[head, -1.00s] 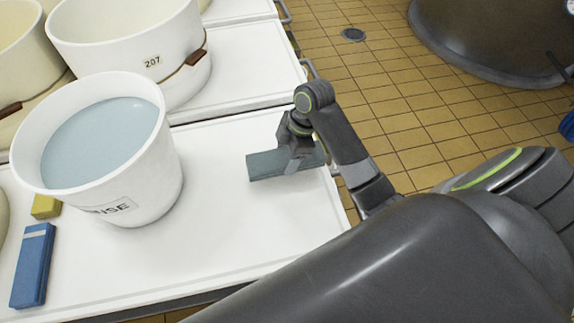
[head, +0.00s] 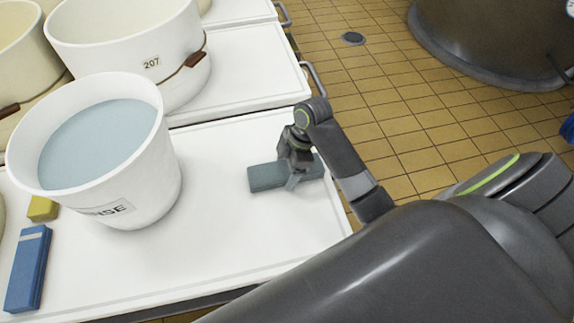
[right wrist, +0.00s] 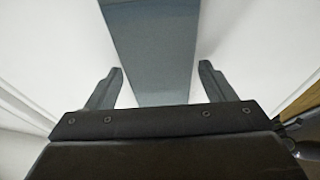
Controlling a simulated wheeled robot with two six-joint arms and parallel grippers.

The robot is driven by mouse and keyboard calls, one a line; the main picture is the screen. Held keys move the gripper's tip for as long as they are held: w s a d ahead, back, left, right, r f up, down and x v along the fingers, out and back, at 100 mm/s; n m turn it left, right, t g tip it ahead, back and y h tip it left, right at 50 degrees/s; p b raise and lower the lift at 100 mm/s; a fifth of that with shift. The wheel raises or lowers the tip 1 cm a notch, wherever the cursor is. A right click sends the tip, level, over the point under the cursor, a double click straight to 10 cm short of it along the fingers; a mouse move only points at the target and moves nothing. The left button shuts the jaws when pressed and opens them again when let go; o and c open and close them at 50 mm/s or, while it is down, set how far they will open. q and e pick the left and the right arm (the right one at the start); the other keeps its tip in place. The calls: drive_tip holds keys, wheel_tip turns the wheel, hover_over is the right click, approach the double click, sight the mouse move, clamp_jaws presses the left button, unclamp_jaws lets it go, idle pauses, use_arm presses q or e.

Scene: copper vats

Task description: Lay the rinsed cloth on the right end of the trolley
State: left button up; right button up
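The rinsed cloth (head: 268,177) is a folded grey-blue strip. It lies flat on the right end of the white trolley top (head: 225,235), close to the right edge. My right gripper (head: 297,180) is over the cloth's middle and hides part of it. In the right wrist view my right gripper (right wrist: 160,72) has its fingers spread, one on each side of the cloth (right wrist: 150,45). Narrow gaps show between the fingers and the cloth. My left gripper is not in view.
A white rinse bucket (head: 150,190) of water stands on the trolley's left part. A yellow block (head: 43,208) and a blue folded cloth or pack (head: 28,268) lie beside it. Cream tubs (head: 120,60) stand behind. Bare trolley top lies between bucket and cloth.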

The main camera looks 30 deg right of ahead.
drive_tip(key=shift+o, duration=0.7)
drive_tip(key=shift+d+r, duration=0.1)
drive_tip(key=shift+r, duration=0.45)
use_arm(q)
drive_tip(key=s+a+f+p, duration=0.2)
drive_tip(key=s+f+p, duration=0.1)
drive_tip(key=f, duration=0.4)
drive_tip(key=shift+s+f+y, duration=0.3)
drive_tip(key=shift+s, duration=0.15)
use_arm(e)
drive_tip(key=v, duration=1.1)
drive_tip(key=shift+s+d, duration=0.1)
